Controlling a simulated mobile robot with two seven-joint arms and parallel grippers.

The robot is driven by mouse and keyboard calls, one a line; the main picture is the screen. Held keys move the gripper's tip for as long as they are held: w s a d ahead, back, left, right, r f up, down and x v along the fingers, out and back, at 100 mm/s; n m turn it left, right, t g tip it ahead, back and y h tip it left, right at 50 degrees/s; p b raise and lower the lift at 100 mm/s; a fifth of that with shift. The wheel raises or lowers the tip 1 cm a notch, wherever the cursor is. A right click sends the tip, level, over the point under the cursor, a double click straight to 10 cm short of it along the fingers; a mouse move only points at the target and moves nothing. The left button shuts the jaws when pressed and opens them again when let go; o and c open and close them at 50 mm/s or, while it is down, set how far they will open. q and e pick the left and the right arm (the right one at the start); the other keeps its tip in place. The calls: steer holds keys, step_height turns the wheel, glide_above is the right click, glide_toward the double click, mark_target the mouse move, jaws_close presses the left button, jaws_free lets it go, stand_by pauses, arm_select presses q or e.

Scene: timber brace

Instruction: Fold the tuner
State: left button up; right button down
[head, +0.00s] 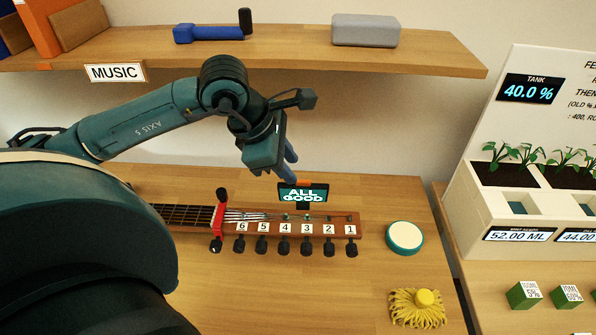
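The tuner (302,193) is a small dark screen reading "ALL GOOD". It stands upright at the far edge of the guitar headstock (268,216), with a short dark mount below it. An orange strip shows along its top edge. My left gripper (289,168) points down just above and slightly left of the tuner's top. Its fingers overlap in this view, so I cannot tell how far apart they are or whether they touch the tuner. My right gripper is not in view.
A red clamp-like piece (217,222) sits across the neck. Numbered labels and black pegs line the headstock. A teal-rimmed round tin (404,238) and a yellow fringed thing (418,308) lie to the right. A shelf (420,52) hangs above; a planter (470,215) stands right.

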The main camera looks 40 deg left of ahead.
mark_target(302, 181)
arm_select(q)
steer(key=x, duration=0.5)
steer(key=shift+r, duration=0.1)
jaws_close()
stand_by(0.5)
